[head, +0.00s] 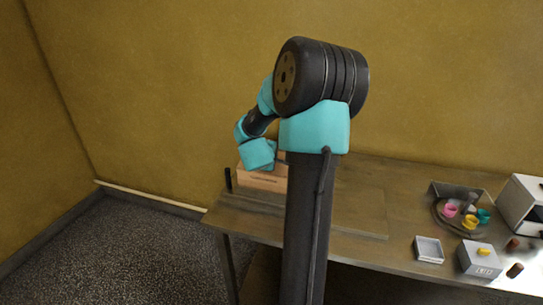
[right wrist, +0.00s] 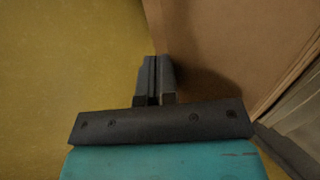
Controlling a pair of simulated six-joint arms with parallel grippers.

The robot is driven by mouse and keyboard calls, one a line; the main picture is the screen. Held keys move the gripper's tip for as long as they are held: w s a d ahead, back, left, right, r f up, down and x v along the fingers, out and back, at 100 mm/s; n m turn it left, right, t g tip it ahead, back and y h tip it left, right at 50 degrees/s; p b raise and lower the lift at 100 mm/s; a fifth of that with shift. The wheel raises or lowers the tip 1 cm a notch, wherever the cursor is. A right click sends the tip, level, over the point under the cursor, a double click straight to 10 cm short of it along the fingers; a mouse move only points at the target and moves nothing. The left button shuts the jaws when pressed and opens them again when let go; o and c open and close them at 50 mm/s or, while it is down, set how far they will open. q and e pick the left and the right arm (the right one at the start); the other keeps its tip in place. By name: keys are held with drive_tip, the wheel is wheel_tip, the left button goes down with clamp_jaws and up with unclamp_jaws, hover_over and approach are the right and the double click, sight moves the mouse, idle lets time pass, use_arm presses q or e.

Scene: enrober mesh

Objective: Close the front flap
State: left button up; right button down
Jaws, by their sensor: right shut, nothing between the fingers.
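A light wooden box-like unit (head: 262,182) stands at the left end of the table, with a small dark line on its near face. Its upper part is partly hidden by my arm's teal wrist. I cannot make out the front flap or its angle. My right gripper (right wrist: 155,78) is shut and empty in the right wrist view, beside a brown wooden panel (right wrist: 225,45) on its right. I cannot tell whether the fingers touch the panel. The gripper's fingers are not clear in the head view. My left gripper is not in view.
The wooden table (head: 405,180) has a flat board (head: 360,212) in its middle. At the right are a dish with colored cups (head: 470,224), a small white tray (head: 429,249), a grey box (head: 480,262) and a white cabinet (head: 520,205). A yellow wall (head: 150,90) stands behind.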

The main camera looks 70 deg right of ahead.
drive_tip(key=shift+r, duration=0.1)
drive_tip(key=shift+r, duration=0.75)
drive_tip(key=shift+a, duration=0.1)
drive_tip(key=v, duration=1.7)
drive_tip(key=shift+r, duration=0.15)
